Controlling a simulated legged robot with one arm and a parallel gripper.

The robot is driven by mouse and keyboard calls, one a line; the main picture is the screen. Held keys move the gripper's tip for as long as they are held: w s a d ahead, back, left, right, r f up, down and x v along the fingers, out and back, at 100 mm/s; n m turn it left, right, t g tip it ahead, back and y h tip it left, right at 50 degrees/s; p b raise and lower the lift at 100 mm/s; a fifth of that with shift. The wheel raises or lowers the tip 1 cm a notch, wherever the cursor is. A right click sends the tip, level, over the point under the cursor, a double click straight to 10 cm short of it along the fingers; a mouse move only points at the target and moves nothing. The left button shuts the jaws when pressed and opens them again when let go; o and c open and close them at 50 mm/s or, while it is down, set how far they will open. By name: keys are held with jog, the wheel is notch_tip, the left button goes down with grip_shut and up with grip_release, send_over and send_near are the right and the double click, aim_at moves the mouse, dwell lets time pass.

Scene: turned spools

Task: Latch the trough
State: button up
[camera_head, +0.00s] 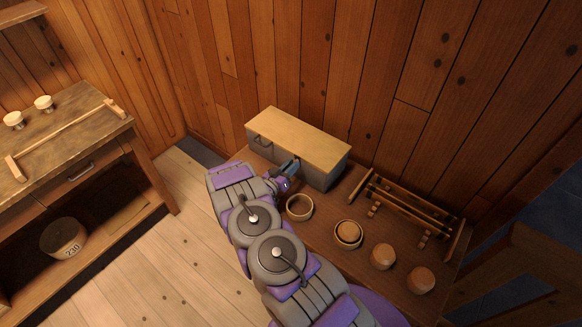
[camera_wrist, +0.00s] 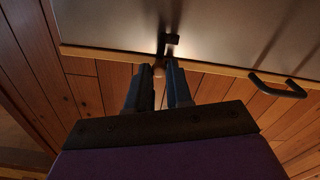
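The trough (camera_head: 322,168) is a grey box with a pale wooden lid (camera_head: 298,132) lying flat on top, at the back of the low bench. Its grey front (camera_wrist: 110,25) fills the far part of the wrist view. My gripper (camera_head: 294,165) is at the front of the trough.
A dark handle (camera_wrist: 278,86) juts from the trough front. On the bench stand a ring-shaped bowl (camera_head: 299,207), several round wooden pieces (camera_head: 383,256) and a spindle rack (camera_head: 408,211). A workbench (camera_head: 75,112) stands at left, with clear floor (camera_head: 185,230) between.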

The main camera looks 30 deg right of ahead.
jog(key=o, duration=0.4)
jog(key=shift+a, duration=0.1)
jog(key=p+v, duration=0.1)
jog(key=v, duration=1.6)
jog(key=shift+a+f, duration=0.1)
jog(key=shift+a, duration=0.05)
